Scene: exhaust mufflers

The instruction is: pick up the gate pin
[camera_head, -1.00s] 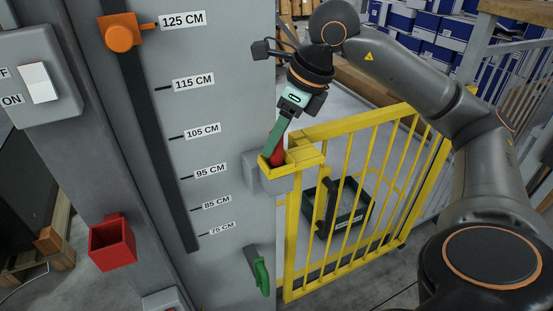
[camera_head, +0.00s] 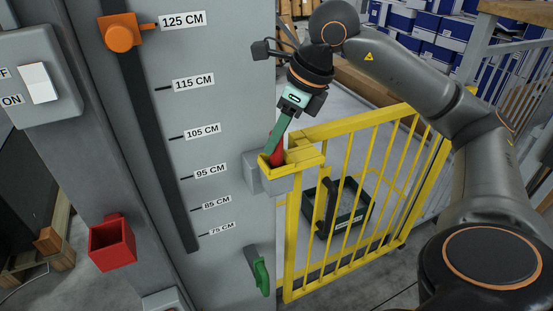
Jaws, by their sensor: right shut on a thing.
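The red gate pin (camera_head: 278,152) stands at the yellow gate's latch, its lower part hidden in the bracket. My right gripper (camera_head: 275,150) reaches down to it from above, with a green finger along the pin's left side. It is shut on the pin; the other finger is mostly hidden. The yellow gate (camera_head: 345,195) stands beside the grey column, its latch end at the grey bracket (camera_head: 268,178). My left gripper is not in view.
A red open box (camera_head: 112,243) is fixed to the column at lower left. A green handle (camera_head: 261,275) is low on the column, and an orange slider (camera_head: 122,33) is near its top.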

